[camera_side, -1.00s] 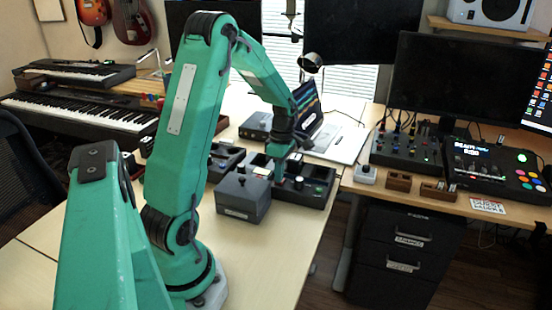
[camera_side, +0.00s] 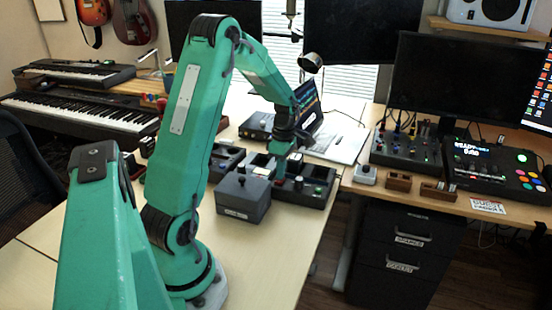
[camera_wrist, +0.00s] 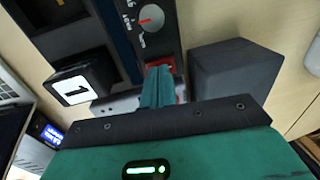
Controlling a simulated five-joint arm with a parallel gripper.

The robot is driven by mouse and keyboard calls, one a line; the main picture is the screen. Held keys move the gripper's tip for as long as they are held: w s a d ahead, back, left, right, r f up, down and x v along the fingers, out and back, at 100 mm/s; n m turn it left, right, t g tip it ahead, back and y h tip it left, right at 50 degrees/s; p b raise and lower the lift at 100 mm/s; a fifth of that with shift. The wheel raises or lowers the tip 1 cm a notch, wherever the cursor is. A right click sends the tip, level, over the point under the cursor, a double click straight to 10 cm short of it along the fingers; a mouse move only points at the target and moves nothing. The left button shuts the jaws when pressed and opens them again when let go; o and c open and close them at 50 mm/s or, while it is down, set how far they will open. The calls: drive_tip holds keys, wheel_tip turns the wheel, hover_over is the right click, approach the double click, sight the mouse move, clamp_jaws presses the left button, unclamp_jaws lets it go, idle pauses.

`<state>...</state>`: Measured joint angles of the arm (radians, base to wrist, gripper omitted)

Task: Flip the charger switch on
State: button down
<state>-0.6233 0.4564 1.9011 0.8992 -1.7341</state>
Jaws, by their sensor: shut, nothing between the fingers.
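In the wrist view, a dark charger panel (camera_wrist: 152,42) carries a round dial with a red pointer (camera_wrist: 150,17) and a red switch (camera_wrist: 152,62) at its near end. My gripper (camera_wrist: 161,70) is shut and empty, its fingertips at the red switch and covering part of it. I cannot tell whether they touch it or which way it is tipped. In the side view, my gripper (camera_side: 279,177) points down at the dark charger unit (camera_side: 310,198) on the desk; the switch is too small to make out there.
A dark grey box (camera_side: 242,205) stands close beside my gripper; it also shows in the wrist view (camera_wrist: 235,70). An open laptop (camera_side: 335,142) is behind. The desk's front is clear.

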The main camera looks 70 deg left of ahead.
drive_tip(key=shift+r, duration=0.1)
idle(0.3)
wheel_tip(320, 180, up, 14)
drive_tip(key=w+a, duration=0.1)
idle(0.6)
drive_tip(key=shift+s+d, duration=0.4)
drive_tip(key=shift+s, duration=0.05)
drive_tip(key=shift+f, duration=0.25)
drive_tip(key=f, duration=0.9)
drive_tip(key=s+d+f, duration=0.1)
drive_tip(key=f, duration=0.3)
drive_tip(key=shift+s+d+f, duration=0.1)
drive_tip(key=shift+f, duration=0.25)
